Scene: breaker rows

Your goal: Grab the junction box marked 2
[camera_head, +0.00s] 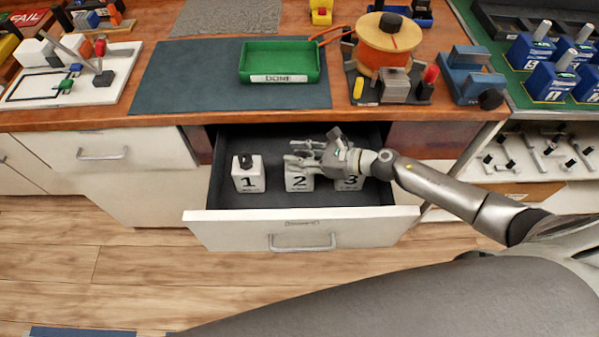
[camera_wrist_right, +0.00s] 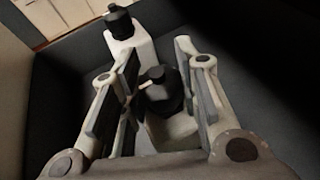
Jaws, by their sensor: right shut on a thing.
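The junction box marked 2 (camera_head: 299,183) is a white block standing in the open drawer, between the box marked 1 (camera_head: 247,178) on its left and the box marked 3 (camera_head: 349,184) on its right. My right gripper (camera_head: 303,159) is at the top of box 2 and covers its black knob in the head view. Another white box with a black knob (camera_wrist_right: 127,45) stands beyond the fingers there. My left gripper is not in view.
The drawer (camera_head: 220,193) is pulled out below the wooden counter, and its walls surround the boxes. My right arm passes over box 3. A green tray (camera_head: 279,78) and an orange spool (camera_head: 385,45) stand on the counter above.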

